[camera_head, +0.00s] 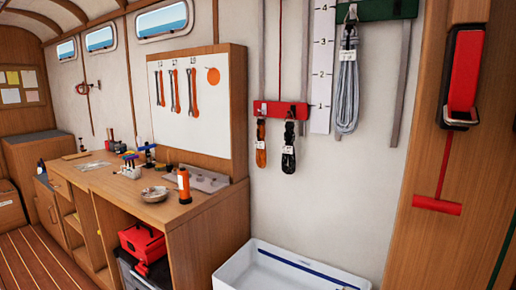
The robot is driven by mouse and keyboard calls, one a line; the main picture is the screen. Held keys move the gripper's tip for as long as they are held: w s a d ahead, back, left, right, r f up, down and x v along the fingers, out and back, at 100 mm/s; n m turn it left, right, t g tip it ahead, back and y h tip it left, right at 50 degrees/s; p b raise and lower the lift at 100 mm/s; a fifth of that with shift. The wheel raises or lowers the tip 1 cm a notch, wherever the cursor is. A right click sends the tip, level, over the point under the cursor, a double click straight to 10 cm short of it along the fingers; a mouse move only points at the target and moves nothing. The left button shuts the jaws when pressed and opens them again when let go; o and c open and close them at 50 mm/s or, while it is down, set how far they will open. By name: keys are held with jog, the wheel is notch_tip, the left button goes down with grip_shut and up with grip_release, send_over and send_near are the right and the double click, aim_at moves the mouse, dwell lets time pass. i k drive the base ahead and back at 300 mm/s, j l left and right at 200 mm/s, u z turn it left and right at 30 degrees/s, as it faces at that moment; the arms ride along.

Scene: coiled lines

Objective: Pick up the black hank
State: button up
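The black hank (288,149) is a small coiled line with a white tag around it. It hangs from a hook on the red rail (276,111) on the white wall. An orange hank (261,145) with a tag hangs just to its left on the same rail. A larger grey hank (347,90) hangs higher up to the right, from a green rail (378,10). My gripper does not show in this view.
A white bin (236,270) stands below the hanks. A wooden workbench (187,215) with tools, a bowl and an orange bottle fills the left. A wooden post (420,250) with red fittings stands at the right. Planked floor shows lower left.

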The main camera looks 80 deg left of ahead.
aim_at(288, 152)
jog(key=u, duration=2.2)
jog(key=i+j, duration=0.15)
jog(key=i+j+z, duration=0.1)
jog(key=j, duration=0.25)
jog(key=i, duration=0.1)
